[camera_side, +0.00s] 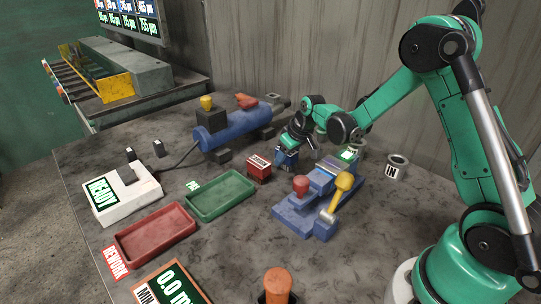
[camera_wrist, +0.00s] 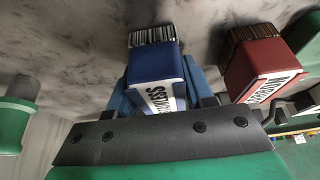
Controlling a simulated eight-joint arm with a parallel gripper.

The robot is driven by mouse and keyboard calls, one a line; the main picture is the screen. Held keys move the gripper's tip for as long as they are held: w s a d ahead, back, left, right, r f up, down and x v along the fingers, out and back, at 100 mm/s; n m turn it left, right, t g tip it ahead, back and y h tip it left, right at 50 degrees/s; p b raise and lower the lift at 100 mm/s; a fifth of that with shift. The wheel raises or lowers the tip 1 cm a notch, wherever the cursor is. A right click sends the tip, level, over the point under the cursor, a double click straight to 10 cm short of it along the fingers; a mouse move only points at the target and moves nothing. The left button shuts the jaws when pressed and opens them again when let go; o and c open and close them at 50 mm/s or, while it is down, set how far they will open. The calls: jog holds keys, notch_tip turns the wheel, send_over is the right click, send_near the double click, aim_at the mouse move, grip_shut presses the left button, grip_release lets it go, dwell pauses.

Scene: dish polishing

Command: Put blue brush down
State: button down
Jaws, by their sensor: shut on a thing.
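The blue brush (camera_side: 288,160) is under my gripper (camera_side: 287,151) in the side view, beside the red brush. In the wrist view the blue brush (camera_wrist: 157,75) has a white label and dark bristles facing up in the picture. My gripper (camera_wrist: 158,95) is shut on it, with blue finger parts on both sides of its body. Its gap to the table is hard to judge.
The red brush (camera_side: 258,170) stands close on the left; it also shows in the wrist view (camera_wrist: 262,68). A blue fixture (camera_side: 293,217) with red and yellow knobs is in front. A green tray (camera_side: 221,197) and a blue motor (camera_side: 232,130) lie left.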

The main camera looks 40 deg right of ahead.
jog(key=shift+f, duration=0.15)
jog(key=shift+c, duration=1.7)
grip_release()
jog(key=v, duration=1.2)
jog(key=s+a+t, duration=0.1)
jog(key=s+a, duration=0.2)
jog(key=s+a+r, duration=0.1)
jog(key=s+a, duration=0.2)
jog(key=a, duration=0.1)
jog(key=s+a+r+t, duration=0.1)
jog(key=s+a, duration=0.2)
jog(key=a, duration=0.1)
jog(key=shift+s+r+t, duration=0.1)
jog(key=shift+s+t, duration=0.2)
jog(key=shift+s, duration=0.1)
